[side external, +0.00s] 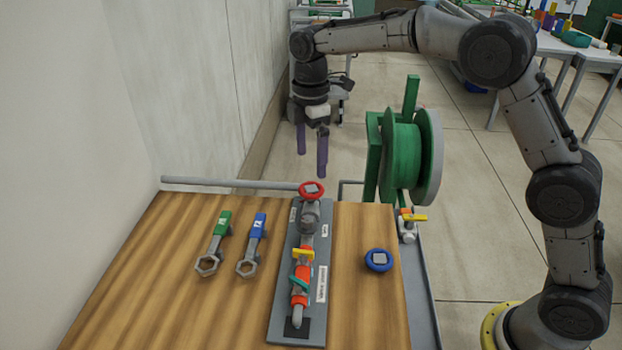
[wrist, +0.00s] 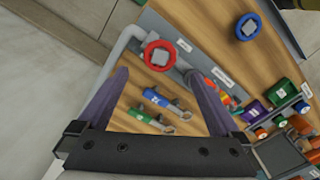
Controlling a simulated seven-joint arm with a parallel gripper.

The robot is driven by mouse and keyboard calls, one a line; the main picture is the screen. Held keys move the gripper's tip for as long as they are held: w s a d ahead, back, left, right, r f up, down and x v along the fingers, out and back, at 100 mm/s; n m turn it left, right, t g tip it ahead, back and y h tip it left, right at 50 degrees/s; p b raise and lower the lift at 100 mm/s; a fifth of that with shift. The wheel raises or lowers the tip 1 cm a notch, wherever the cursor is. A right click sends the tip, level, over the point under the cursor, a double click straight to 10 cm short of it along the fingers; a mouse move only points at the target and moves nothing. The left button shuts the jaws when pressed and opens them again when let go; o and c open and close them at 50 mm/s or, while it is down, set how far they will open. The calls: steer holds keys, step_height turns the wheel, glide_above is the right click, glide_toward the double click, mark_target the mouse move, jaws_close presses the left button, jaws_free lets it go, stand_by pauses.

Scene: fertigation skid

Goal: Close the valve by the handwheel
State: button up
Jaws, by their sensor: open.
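The valve's red handwheel (side external: 312,190) sits on top of the grey valve body (side external: 309,214) at the far end of a grey mounting plate (side external: 283,318). In the wrist view the red handwheel (wrist: 159,55) is ahead of the fingertips, toward the top. My gripper (side external: 312,162) has its two purple fingers apart and empty, above and behind the handwheel in the side view. The gripper also shows in the wrist view (wrist: 161,78), with the handwheel beyond the gap between its fingers. Nothing touches the handwheel.
A blue handwheel (side external: 378,260) lies on the wooden bench (side external: 180,300) right of the plate. Green-handled (side external: 216,240) and blue-handled (side external: 253,244) wrenches lie left. A grey pipe (side external: 235,183) runs along the bench's far edge. A green hose reel (side external: 402,160) stands at the right.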

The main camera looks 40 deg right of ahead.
mark_target(311, 188)
step_height(311, 188, down, 8)
steer(key=shift+r, duration=0.15)
stand_by(0.3)
steer(key=c, duration=1.3)
steer(key=m, duration=0.6)
steer(key=o, duration=1.3)
